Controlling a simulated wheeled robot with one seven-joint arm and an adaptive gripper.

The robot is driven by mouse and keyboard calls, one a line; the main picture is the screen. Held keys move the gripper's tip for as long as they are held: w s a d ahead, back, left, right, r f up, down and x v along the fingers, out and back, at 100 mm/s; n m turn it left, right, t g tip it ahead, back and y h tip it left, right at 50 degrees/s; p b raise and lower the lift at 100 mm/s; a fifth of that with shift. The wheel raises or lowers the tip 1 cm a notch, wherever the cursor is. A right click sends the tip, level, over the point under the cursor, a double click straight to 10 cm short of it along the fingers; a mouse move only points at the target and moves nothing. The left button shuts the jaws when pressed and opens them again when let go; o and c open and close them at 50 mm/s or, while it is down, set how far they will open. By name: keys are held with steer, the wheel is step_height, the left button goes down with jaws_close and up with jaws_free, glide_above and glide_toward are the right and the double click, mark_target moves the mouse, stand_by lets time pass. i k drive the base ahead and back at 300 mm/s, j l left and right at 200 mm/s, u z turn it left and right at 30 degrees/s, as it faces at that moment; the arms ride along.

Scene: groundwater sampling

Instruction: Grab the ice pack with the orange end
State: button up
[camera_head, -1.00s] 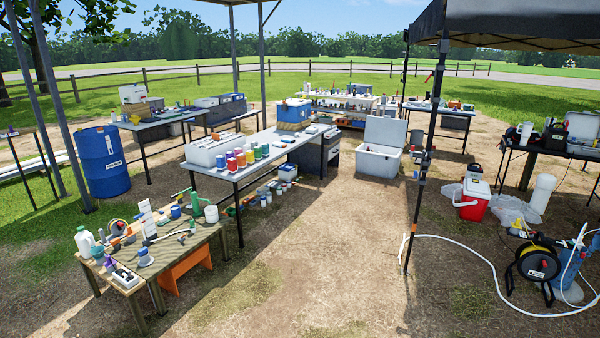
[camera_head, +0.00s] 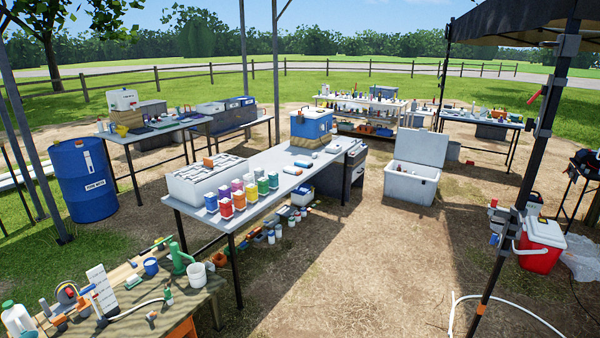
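A white open-topped box (camera_head: 182,192) stands on the left part of the long grey table (camera_head: 268,176). It holds several pale, flat pieces that may be ice packs, too small to tell for sure. A small orange patch (camera_head: 208,162) shows at its far side; I cannot tell whether it is the end of an ice pack. Another small white and orange item (camera_head: 292,170) lies on the table right of the box. My gripper is not in view.
Several coloured jars (camera_head: 239,194) stand in front of the box. A blue and white cooler (camera_head: 311,127) sits farther back on the table. An open white cooler (camera_head: 411,184) is on the ground. A canopy pole (camera_head: 511,213) rises at right. Bare ground between is clear.

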mark_target(288, 169)
steer(key=i, duration=2.4)
steer(key=i+l+u, duration=0.15)
steer(key=i+u, duration=0.3)
steer(key=i, duration=0.2)
steer(key=i+l+u, duration=0.45)
steer(key=i, duration=0.15)
steer(key=i+l+u, duration=0.9)
steer(key=l, duration=0.3)
steer(key=i, duration=0.05)
